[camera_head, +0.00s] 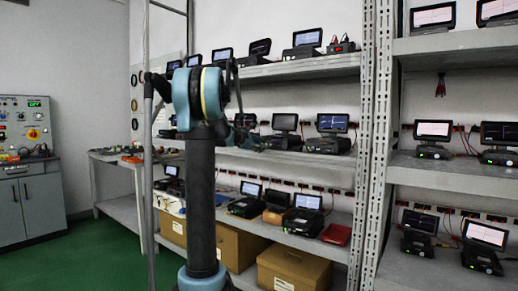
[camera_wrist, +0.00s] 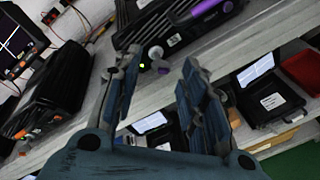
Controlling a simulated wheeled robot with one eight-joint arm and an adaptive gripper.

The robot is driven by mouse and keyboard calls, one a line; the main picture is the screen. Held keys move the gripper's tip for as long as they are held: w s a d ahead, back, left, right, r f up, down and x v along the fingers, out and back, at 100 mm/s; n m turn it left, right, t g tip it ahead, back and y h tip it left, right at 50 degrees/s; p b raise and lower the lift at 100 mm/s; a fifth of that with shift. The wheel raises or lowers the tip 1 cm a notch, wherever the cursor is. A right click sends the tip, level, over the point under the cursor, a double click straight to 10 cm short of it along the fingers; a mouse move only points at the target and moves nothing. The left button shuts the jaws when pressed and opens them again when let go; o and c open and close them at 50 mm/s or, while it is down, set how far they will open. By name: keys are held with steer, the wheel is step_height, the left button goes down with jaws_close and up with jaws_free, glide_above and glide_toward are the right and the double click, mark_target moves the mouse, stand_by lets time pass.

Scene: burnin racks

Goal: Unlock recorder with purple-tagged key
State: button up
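My gripper (camera_wrist: 160,68) shows in the wrist view with its two blue-grey fingers apart. A gap lies between the fingertips, and nothing is clearly held in it. Just beyond the tips is the front of a black recorder (camera_wrist: 178,28) on a shelf. It has a round grey lock or knob (camera_wrist: 155,52) and a small yellow-green light (camera_wrist: 142,65). In the head view my gripper (camera_head: 252,139) is by the middle shelf, partly hidden by my arm.
Another black recorder (camera_wrist: 62,95) stands left of my gripper in the wrist view. Several recorders with screens fill the rack shelves (camera_head: 440,170). Metal rack uprights (camera_head: 375,150) stand right of my arm. Cardboard boxes (camera_head: 292,268) sit low. Green floor (camera_head: 75,262) is clear at left.

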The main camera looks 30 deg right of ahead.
steer(key=shift+w+d+f, duration=0.15)
steer(key=shift+d, duration=0.3)
jaws_close()
